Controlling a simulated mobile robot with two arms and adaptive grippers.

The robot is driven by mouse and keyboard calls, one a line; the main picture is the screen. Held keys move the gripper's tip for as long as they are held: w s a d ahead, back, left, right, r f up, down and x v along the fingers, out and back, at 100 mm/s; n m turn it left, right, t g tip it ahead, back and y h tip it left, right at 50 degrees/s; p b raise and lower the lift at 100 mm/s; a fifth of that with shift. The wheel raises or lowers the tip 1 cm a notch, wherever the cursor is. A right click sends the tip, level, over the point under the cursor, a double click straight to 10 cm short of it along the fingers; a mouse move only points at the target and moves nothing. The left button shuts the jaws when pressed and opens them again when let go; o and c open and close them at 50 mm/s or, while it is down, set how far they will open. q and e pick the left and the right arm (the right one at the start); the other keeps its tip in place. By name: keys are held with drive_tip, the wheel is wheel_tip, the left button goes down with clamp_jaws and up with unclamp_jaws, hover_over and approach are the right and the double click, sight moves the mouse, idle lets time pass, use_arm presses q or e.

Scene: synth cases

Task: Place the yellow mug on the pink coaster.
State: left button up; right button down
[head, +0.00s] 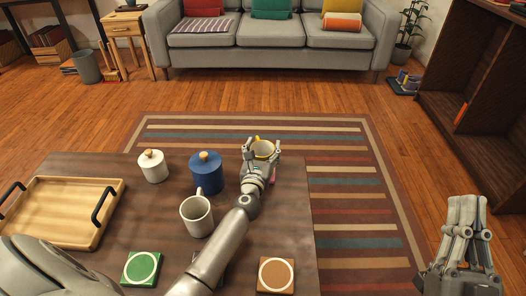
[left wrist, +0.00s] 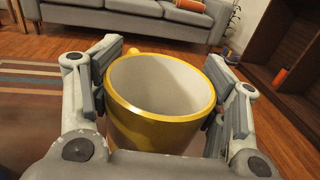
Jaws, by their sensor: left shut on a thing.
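The yellow mug (head: 263,149), with a pale inside, is upright between the fingers of my left gripper (head: 262,150), near the far right edge of the table. The left wrist view shows the mug (left wrist: 160,125) close up, with a finger on each side and its handle at the far left. I cannot tell how high it is over the table. A small pink patch (head: 273,175), perhaps the pink coaster, shows beside my gripper; the rest is hidden. My right gripper (head: 467,200) is empty, off the table at the right; its opening is unclear.
On the dark table (head: 130,215) stand a white lidded jar (head: 153,169), a blue lidded jar (head: 207,175) and a white mug (head: 196,216). A green coaster (head: 141,269) and a brown coaster (head: 276,275) lie nearer. A wooden tray (head: 60,187) is at the left.

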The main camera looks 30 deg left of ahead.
drive_tip(key=shift+s+r, duration=0.1)
drive_tip(key=shift+r, duration=0.05)
drive_tip(key=shift+s+r+t, duration=0.25)
drive_tip(key=shift+t, duration=0.05)
use_arm(q)
drive_tip(key=o, duration=1.2)
drive_tip(key=shift+f, duration=0.1)
use_arm(e)
drive_tip(key=shift+r, duration=0.1)
